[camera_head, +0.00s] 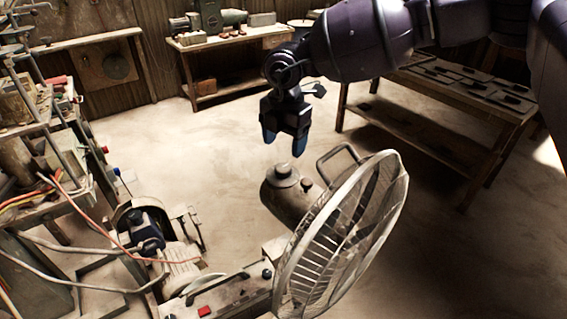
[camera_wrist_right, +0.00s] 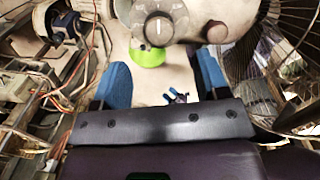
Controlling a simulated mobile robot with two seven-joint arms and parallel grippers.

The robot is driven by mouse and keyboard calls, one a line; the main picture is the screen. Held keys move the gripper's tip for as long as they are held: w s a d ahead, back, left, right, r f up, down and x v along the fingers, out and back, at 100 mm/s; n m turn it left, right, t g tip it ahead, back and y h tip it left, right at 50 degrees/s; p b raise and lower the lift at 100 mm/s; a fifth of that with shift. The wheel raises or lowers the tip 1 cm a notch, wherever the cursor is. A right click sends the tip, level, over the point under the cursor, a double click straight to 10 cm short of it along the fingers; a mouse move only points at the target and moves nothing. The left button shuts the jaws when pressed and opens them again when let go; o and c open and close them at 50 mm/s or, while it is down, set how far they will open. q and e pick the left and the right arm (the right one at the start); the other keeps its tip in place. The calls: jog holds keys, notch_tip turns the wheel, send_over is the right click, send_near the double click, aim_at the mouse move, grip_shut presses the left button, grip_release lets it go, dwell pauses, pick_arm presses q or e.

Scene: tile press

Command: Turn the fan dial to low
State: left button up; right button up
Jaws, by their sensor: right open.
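The fan (camera_head: 340,235) stands in the lower middle of the head view, with a round wire cage and a metal motor housing (camera_head: 290,204) behind it. The dial (camera_head: 284,170) is a round knob on top of the housing. In the wrist view the dial (camera_wrist_right: 160,27) shows a pale pointer line, with a bright green patch (camera_wrist_right: 148,57) at its lower edge. My right gripper (camera_head: 284,141) is open and empty, pointing down above the dial. Its blue fingers also show in the wrist view (camera_wrist_right: 164,80), apart from the dial. My left gripper is out of view.
A small knob (camera_head: 307,184) and a handle (camera_head: 338,160) stand near the dial. A control box with a red button (camera_head: 204,311) is at the fan's base. A cluttered shelf (camera_head: 45,125) fills the left. A wooden table (camera_head: 440,95) stands right.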

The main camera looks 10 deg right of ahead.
aim_at(283, 167)
jog(key=f, duration=0.6)
jog(key=shift+w+f, duration=0.15)
jog(key=shift+w, duration=0.05)
jog(key=shift+a+f, duration=0.1)
jog(key=shift+f, duration=0.35)
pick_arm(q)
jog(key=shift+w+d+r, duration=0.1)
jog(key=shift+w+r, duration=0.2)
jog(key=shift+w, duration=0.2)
pick_arm(e)
jog(key=c, duration=0.9)
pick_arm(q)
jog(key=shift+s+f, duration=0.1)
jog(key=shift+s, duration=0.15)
pick_arm(e)
jog(key=shift+c, duration=0.2)
